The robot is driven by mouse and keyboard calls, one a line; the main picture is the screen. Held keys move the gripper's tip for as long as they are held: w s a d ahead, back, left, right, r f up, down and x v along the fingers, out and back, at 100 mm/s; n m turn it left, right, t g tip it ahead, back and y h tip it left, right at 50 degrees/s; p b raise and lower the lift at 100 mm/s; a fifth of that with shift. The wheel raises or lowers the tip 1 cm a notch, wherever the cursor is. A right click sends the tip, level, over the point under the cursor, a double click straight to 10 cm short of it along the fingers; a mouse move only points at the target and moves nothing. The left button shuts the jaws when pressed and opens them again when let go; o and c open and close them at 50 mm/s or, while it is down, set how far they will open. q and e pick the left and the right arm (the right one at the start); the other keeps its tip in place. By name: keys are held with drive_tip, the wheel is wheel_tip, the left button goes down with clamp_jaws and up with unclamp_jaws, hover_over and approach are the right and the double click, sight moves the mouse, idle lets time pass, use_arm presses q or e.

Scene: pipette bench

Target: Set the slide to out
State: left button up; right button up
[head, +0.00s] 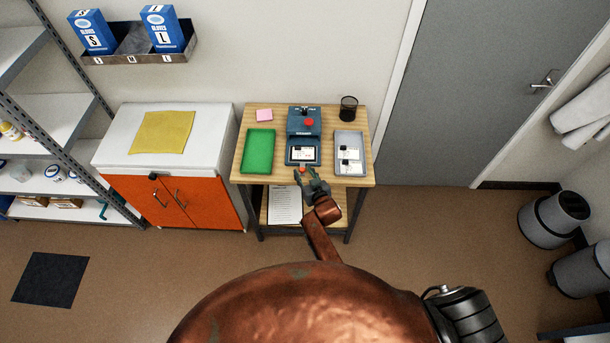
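A blue bench device (304,122) stands in the middle of a small wooden table. It has a red button and a dark knob on top. Its front part (303,153) holds a white labelled card in a dark frame and looks like the slide; how far it is out I cannot tell. A small red piece shows at its front edge, beside my fingertips. My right gripper (308,175) is at this front edge, its fingers apart. Whether it touches the front piece is too small to tell. My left gripper is not in view.
On the table (238,168) are a green tray (258,152), a grey tray (349,141) with labelled pieces, a pink pad (264,115) and a black mesh cup (348,108). An orange-doored cabinet (205,199) stands left. Bins (552,222) are at right; floor in front is open.

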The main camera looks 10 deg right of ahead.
drive_tip(key=shift+s+d+r, duration=0.15)
drive_tip(key=shift+s, duration=0.45)
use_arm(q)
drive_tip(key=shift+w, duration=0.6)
use_arm(e)
drive_tip(key=a+v, duration=0.1)
drive_tip(key=v, duration=0.9)
drive_tip(key=shift+s+d, duration=0.3)
drive_tip(key=shift+d, duration=0.15)
drive_tip(key=shift+r, duration=0.15)
